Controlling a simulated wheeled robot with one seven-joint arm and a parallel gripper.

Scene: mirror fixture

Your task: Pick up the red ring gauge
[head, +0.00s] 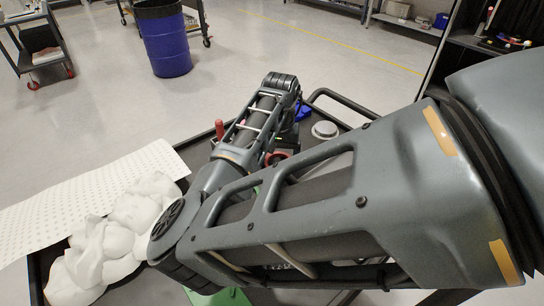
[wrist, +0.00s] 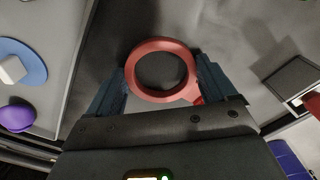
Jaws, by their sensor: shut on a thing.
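The red ring gauge (wrist: 160,44) shows in the middle of the wrist view, with a short tab at its lower right. My gripper (wrist: 162,66) has one blue-grey finger on each side of the ring, closed against its outer edge. The ring's hole is empty and a dark grey surface shows behind it. I cannot tell how far the ring is above that surface. In the head view only a bit of red ring (head: 276,158) shows beyond my arm, which hides most of the gripper.
White crumpled cloth (head: 95,248) lies at the left of the dark cart top. A round metal disc (head: 325,130), a blue object (head: 304,112) and a red upright handle (head: 219,128) are near my forearm. A blue barrel (head: 165,42) stands on the floor beyond.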

